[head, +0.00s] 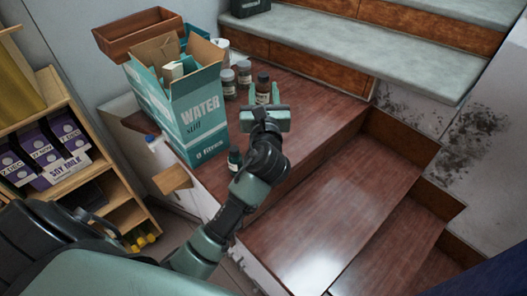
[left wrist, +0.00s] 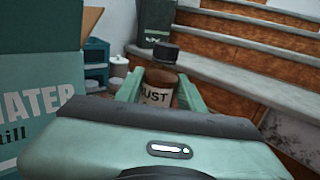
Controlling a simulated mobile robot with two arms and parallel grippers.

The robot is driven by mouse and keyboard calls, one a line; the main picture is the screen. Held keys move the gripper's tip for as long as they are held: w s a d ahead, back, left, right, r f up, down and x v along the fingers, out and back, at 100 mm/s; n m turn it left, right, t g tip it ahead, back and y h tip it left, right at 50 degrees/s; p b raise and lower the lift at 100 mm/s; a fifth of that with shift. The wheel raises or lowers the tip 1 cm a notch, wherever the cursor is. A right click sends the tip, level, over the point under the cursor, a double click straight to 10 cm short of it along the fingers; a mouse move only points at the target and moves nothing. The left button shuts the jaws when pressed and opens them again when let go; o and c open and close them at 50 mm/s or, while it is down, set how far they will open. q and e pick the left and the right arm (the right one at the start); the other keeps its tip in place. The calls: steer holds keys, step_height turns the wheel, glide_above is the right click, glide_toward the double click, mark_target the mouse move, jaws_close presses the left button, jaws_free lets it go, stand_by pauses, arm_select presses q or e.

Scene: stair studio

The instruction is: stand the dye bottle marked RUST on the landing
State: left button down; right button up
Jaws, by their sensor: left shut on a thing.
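The dye bottle marked RUST (left wrist: 160,88) is brown with a black cap, and its label faces me in the left wrist view. It also shows in the head view (head: 263,83), upright. My left gripper (head: 263,93) is shut on it, with a green finger on either side; the fingers show in the left wrist view too (left wrist: 160,92). The gripper hides the bottle's lower part, so I cannot tell whether its base touches the wood. The reddish-brown wooden landing (head: 322,101) lies below and around it. My right gripper is not in view.
A WATER carton (head: 198,118) stands open close left of my left gripper. Grey steps (head: 345,45) rise behind. The landing's right part is clear.

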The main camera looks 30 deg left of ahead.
arm_select(q)
step_height(320, 180, down, 19)
steer(key=b, duration=0.5)
steer(key=shift+r, duration=0.15)
steer(key=c, duration=0.9)
jaws_free()
